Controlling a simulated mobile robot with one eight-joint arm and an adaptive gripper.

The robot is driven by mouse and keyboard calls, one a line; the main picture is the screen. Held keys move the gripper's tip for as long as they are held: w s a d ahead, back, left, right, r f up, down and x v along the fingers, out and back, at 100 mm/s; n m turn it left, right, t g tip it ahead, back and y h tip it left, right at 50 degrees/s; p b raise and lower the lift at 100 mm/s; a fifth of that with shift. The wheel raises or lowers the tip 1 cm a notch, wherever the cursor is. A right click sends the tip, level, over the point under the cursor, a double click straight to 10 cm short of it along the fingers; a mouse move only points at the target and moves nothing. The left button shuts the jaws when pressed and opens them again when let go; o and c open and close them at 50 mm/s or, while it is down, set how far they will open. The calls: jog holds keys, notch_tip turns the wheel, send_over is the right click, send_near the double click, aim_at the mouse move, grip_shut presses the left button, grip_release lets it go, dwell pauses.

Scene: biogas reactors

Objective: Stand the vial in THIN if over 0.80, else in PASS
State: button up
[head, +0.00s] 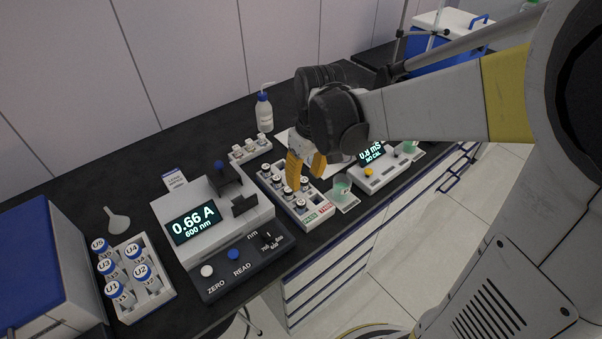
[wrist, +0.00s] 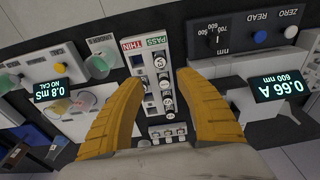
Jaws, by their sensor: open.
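The photometer (head: 205,215) shows 0.66 A at 600 nm on its display, which also shows in the wrist view (wrist: 275,87). A pale two-row rack (head: 312,223) has a green PASS label (wrist: 156,40) and a red THIN label (wrist: 132,45) at one end. Several dark-capped vials (wrist: 163,82) stand in it, mostly in the PASS row; I cannot tell which vial is the task's. My gripper (head: 306,175) is open above the rack, its yellow fingers (wrist: 152,85) spread on either side of it with nothing seen between them. The fingers hide part of the rack in the head view.
A rack of blue-capped U vials (head: 127,272) stands left of the photometer, near a funnel (head: 117,221). A wash bottle (head: 264,113) and small rack (head: 249,150) are behind.

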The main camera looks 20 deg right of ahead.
jog(key=s+r+m+t, duration=0.3)
jog(key=s+r+t, duration=0.2)
jog(key=s, duration=0.6)
notch_tip(320, 180, up, 3)
jog(key=shift+a+f+m+t, duration=0.15)
jog(key=shift+a+m+t, duration=0.15)
jog(key=shift+t, duration=0.1)
jog(key=shift+s, duration=0.1)
dwell(0.4)
